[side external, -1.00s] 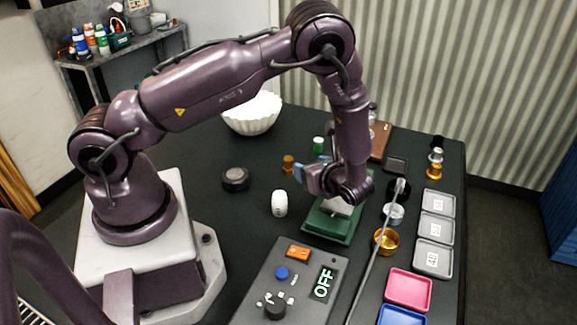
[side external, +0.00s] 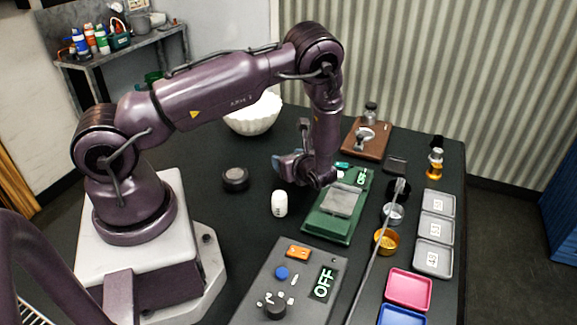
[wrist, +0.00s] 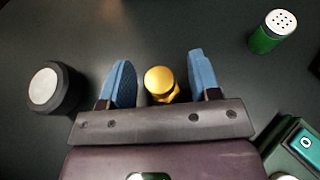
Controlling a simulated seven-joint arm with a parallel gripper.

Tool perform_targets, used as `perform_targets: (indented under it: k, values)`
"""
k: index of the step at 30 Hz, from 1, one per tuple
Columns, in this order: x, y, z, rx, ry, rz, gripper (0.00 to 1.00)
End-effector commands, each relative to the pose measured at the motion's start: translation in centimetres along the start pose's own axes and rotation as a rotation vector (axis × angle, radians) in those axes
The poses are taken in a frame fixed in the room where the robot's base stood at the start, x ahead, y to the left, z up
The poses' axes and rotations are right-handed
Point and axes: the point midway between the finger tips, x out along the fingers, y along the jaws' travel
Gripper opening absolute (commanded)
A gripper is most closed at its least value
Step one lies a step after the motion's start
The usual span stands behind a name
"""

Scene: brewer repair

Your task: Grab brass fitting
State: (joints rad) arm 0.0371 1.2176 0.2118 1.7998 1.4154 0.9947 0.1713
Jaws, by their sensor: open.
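The brass fitting (wrist: 160,82) is a small gold piece with a round top, standing on the dark table in the wrist view. My gripper (wrist: 160,80) is open, with one blue finger to the left of the fitting and the other to its right. Gaps show between the fitting and both fingers. In the side view my gripper (side external: 290,166) is low over the table, left of the green scale, and hides the fitting.
A dark round puck (wrist: 52,87) is left of my gripper and a green shaker (wrist: 270,34) is at upper right. The green scale (side external: 325,226), white bottle (side external: 279,204) and control panel (side external: 290,285) are nearby. A brass cup (side external: 386,241) and trays (side external: 435,228) are farther right.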

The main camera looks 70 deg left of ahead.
Motion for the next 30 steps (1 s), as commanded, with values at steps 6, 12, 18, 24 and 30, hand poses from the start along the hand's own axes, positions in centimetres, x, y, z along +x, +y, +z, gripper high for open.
perform_targets:
  k: [6,12,18,24,30]
  values:
    - [0.0,0.0,0.0,0.000,0.000,0.000,0.36]
    - [-0.1,0.0,0.0,0.000,0.000,0.000,0.03]
    - [-0.1,0.0,0.0,0.000,0.000,0.000,0.03]
    - [-0.4,-0.1,0.9,-0.001,-0.001,-0.001,0.03]
    - [-2.0,0.6,3.7,-0.001,0.000,-0.003,0.03]
